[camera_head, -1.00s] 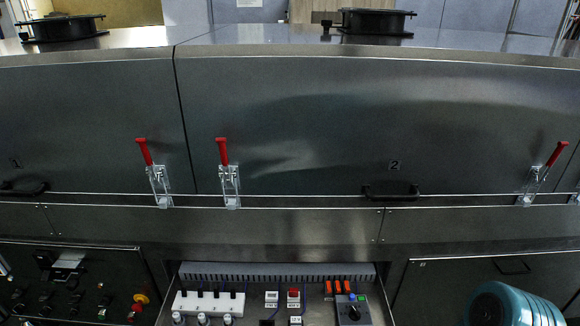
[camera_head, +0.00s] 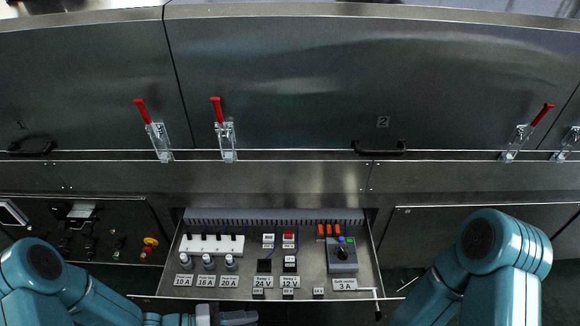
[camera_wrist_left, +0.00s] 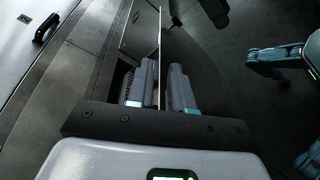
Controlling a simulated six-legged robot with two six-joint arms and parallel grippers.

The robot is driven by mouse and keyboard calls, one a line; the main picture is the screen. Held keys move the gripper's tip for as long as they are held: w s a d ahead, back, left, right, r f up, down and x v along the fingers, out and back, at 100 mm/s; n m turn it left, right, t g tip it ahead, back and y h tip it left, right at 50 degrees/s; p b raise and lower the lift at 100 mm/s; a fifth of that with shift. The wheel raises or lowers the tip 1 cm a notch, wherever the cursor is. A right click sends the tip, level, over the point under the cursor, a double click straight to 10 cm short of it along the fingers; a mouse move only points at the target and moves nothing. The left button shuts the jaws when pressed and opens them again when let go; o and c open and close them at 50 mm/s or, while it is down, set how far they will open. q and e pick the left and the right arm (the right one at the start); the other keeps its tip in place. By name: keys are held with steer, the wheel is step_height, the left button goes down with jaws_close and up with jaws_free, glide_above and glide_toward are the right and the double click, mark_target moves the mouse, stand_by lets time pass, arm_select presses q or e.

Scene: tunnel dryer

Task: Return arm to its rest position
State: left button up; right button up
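My left arm enters the head view at lower left. Its gripper (camera_head: 236,317) lies low in the picture, just in front of the open electrical drawer (camera_head: 375,262), pointing right. In the left wrist view, its two grey fingers (camera_wrist_left: 160,90) stand apart with a narrow gap. A thin panel edge (camera_wrist_left: 160,35) runs up the picture in line with this gap. No held object shows between the fingers. My right arm (camera_head: 490,245) is bent at lower right of the head view; its gripper is outside the picture.
A control panel (camera_head: 90,235) is at left. Open dark floor (camera_wrist_left: 235,90) shows right of the fingers.

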arm_select(q)
steer(key=w+d+r+t+y+p, duration=0.1)
steer(key=w+d+r+y+p, duration=0.2)
steer(key=r+p, duration=0.45)
steer(key=s+a+f+m+g+y+p, duration=0.4)
steer(key=s+m+y, duration=0.3)
steer(key=s, duration=0.3)
steer(key=shift+a+f+y+p, duration=0.25)
steer(key=shift+a+y+p, duration=0.25)
steer(key=shift+y, duration=0.1)
